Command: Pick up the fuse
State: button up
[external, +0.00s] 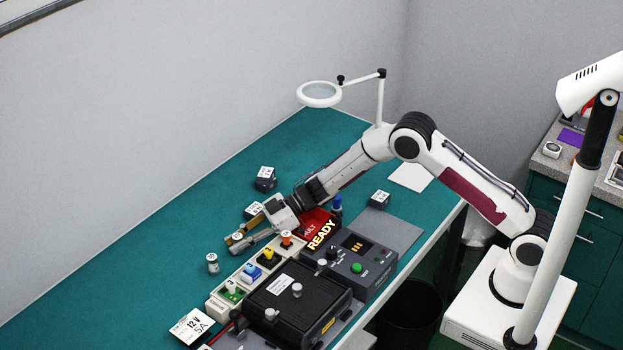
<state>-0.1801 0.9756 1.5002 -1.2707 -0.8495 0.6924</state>
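Two small whitish cylinders with labelled tops look like fuses. One fuse (237,238) is at the fingertips of my gripper (236,241), with a finger on either side of it. I cannot tell whether the fingers touch it or whether it stands on the table. The other fuse (212,263) stands upright on the green table, apart from my gripper, toward the lower left. My gripper reaches in low from the right.
A row of component sockets (238,293), a black box (297,300) and a control unit (357,263) with a lit READY sign (321,235) lie close by. Dark labelled blocks (265,179) stand behind. A ring magnifier (319,94) stands at the back. The table's left side is clear.

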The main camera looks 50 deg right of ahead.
aim_at(237, 236)
grip_shut()
jog(key=shift+r, duration=0.1)
jog(key=shift+r, duration=4.95)
